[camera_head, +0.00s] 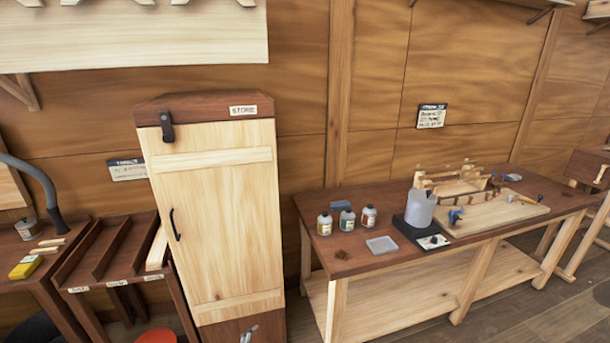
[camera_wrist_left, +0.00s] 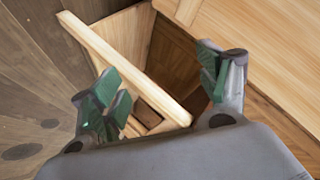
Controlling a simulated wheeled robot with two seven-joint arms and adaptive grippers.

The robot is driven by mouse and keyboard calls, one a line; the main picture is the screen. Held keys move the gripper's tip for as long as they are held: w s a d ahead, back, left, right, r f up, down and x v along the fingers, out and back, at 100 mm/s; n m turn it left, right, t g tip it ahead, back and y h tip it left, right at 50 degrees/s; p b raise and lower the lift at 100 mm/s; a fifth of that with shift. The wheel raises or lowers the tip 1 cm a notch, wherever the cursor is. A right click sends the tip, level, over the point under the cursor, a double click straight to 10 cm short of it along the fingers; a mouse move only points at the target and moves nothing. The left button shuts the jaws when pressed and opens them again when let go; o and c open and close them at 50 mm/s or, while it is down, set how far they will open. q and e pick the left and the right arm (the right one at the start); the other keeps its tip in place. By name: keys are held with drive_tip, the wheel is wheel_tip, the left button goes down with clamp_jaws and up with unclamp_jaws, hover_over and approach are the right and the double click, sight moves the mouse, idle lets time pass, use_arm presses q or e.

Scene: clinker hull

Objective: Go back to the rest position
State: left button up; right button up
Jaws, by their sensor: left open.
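My left gripper (camera_wrist_left: 158,88) shows in the left wrist view with its green-padded fingers wide apart. Nothing is held between them. Behind the fingers are a pale wooden strip (camera_wrist_left: 125,68) and an open wooden compartment (camera_wrist_left: 190,50); I cannot tell how far off they are. I cannot make out either gripper for sure in the head view. My right gripper is not in view.
In the head view, a tall store cabinet (camera_head: 218,215) stands shut at centre-left. A workbench (camera_head: 340,205) at right holds bottles (camera_head: 347,220), a container (camera_head: 420,208) and a wooden board (camera_head: 500,212). A slotted rack (camera_head: 105,255) stands left of the cabinet. Floor (camera_head: 560,310) shows at lower right.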

use_arm(q)
drive_tip(key=s+a+f+n+g+y, duration=0.2)
drive_tip(key=s+a+f+n+g, duration=0.15)
drive_tip(key=s+f, duration=1)
drive_tip(key=s+a+f+n+g, duration=0.2)
drive_tip(key=s+f, duration=0.2)
drive_tip(key=s, duration=1)
drive_tip(key=s+a+f+n+g+y, duration=0.1)
drive_tip(key=s+f, duration=0.4)
drive_tip(key=s, duration=1)
drive_tip(key=s+a+f+n+g+y, duration=0.1)
drive_tip(key=s+a+f+n+g, duration=0.1)
drive_tip(key=s, duration=1.2)
wheel_tip(320, 180, down, 3)
drive_tip(key=shift+s+a+f+n+g+b, duration=0.1)
drive_tip(key=shift+s+a+n+g+b, duration=0.35)
drive_tip(key=shift+g, duration=0.8)
drive_tip(key=shift+w+d, duration=0.1)
drive_tip(key=shift+d, duration=0.05)
